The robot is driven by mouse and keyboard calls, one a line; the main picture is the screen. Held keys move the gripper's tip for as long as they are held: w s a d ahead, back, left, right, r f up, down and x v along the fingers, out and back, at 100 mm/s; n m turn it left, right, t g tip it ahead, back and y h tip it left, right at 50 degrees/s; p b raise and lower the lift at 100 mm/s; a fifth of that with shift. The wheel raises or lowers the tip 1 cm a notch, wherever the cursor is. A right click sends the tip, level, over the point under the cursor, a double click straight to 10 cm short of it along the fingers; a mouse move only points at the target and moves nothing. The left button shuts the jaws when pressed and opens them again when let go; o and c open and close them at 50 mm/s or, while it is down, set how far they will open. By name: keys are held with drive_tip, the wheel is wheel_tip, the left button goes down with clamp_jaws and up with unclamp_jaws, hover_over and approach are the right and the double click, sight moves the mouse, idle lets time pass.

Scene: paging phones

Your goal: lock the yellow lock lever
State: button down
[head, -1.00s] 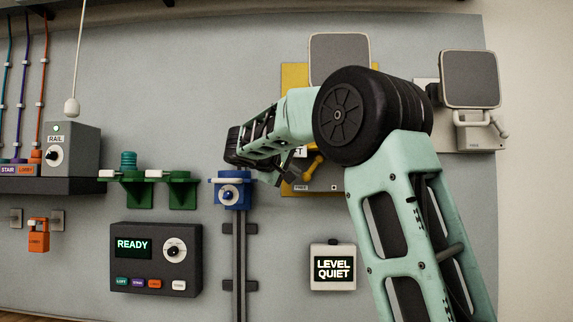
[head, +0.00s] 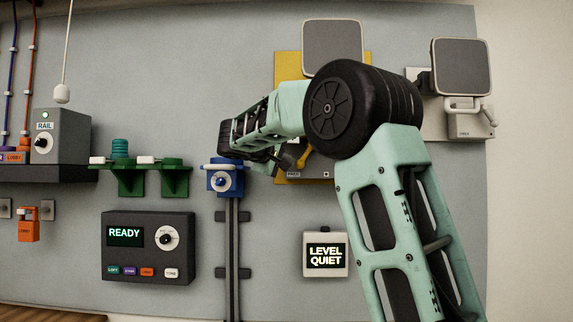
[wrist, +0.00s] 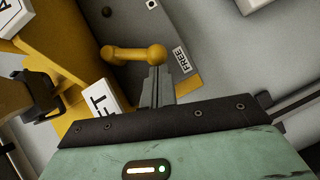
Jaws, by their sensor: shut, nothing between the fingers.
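The yellow lock lever (wrist: 130,53) shows in the wrist view as a short arm with a round knob at its right end. A FREE label (wrist: 181,60) is just right of the knob. My gripper (wrist: 158,75) is shut and empty, with its fingertips right at the knob's lower side; I cannot tell whether they touch. In the head view the lever (head: 303,159) is partly hidden by my arm, low on the yellow-backed station (head: 288,68). My gripper's fingertips are hard to make out there.
A blue unit with a knob (head: 222,180) on a vertical rail stands left of the station. A LEVEL QUIET display (head: 326,274) is below. A second grey station (head: 462,68) is at right. A READY panel (head: 147,270) and green brackets (head: 174,182) are at left.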

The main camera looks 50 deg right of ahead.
drive_tip(key=f+n+h+b, duration=0.1)
drive_tip(key=b, duration=0.2)
drive_tip(key=s+d+f+n+h+b, duration=0.1)
drive_tip(key=f+b, duration=0.1)
drive_tip(key=b, duration=0.2)
drive_tip(key=shift+s+n, duration=0.15)
drive_tip(key=shift+n, duration=0.15)
drive_tip(key=s+d+f+n+h+b, duration=0.1)
drive_tip(key=n+b, duration=0.1)
drive_tip(key=b, duration=0.3)
drive_tip(key=shift+s+d+f+b, duration=0.1)
drive_tip(key=shift+s+b, duration=0.05)
drive_tip(key=shift+b, duration=0.25)
drive_tip(key=n+b, duration=0.1)
drive_tip(key=b, duration=0.1)
drive_tip(key=s+d+n+t+h+b, duration=0.1)
drive_tip(key=b, duration=0.1)
drive_tip(key=s+n+h+b, duration=0.1)
drive_tip(key=n+b, duration=0.1)
drive_tip(key=shift+d+f+t+b, duration=0.25)
drive_tip(key=shift+d+t+b, duration=0.05)
drive_tip(key=shift+w+a+r+p, duration=0.1)
drive_tip(key=shift+w+r+p, duration=0.05)
drive_tip(key=shift+r+p, duration=0.45)
drive_tip(key=shift+f, duration=0.2)
